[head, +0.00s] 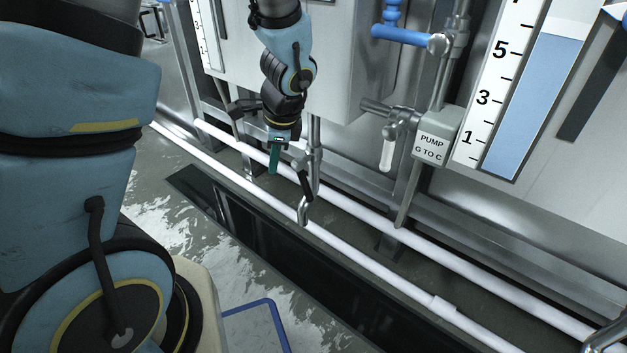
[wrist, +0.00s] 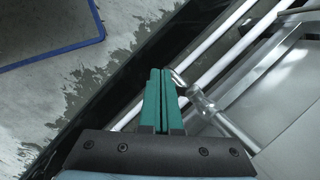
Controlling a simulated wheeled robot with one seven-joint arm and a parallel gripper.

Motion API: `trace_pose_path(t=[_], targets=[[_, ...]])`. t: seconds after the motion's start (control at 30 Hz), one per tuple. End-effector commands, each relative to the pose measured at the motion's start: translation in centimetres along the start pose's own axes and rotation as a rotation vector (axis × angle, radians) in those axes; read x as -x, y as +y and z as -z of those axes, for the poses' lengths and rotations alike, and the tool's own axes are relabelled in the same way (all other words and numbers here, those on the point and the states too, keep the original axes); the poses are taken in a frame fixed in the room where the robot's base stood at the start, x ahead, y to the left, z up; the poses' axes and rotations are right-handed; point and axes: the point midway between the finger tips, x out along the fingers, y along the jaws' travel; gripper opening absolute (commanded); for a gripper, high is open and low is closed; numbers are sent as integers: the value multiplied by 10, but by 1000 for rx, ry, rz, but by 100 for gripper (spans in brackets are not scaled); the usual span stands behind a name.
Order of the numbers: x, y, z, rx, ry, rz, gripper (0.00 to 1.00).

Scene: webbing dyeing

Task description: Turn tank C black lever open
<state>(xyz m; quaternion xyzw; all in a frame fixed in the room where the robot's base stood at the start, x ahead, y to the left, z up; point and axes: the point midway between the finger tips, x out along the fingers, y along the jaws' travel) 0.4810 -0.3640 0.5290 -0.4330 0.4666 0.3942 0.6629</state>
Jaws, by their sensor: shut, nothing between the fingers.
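A black lever (head: 304,185) hangs down at a slant from a steel valve on a thin vertical pipe, above a bent spout (head: 303,212). No tank letter is readable on it. My gripper (head: 275,163) has green fingers pointing down, just left of the valve and lever in the head view; any contact cannot be made out. In the wrist view my gripper's fingers (wrist: 161,85) are pressed together with nothing between them. The steel valve fitting (wrist: 205,105) is just right of them there. The black lever cannot be made out in the wrist view.
White pipes (head: 360,245) run along the floor beside a dark trench (head: 250,232). A level gauge (head: 535,95) is at right.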

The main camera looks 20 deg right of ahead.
Motion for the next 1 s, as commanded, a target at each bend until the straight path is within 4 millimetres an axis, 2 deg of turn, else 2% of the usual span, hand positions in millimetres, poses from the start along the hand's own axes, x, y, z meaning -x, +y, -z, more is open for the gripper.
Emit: trace_pose_path(t=[0.03, 0.2, 0.3, 0.4, 0.57, 0.67, 1.0], targets=[[4, 0, 23, -151, -9, 21, 0], [7, 6, 84, -581, -40, 93, 0], [8, 11, 108, -758, -57, 123, 0], [9, 14, 124, -863, -68, 144, 0], [2, 16, 131, -915, -73, 153, 0], [-11, 14, 130, -913, -75, 151, 0], [-80, 3, 130, -909, -75, 150, 0]])
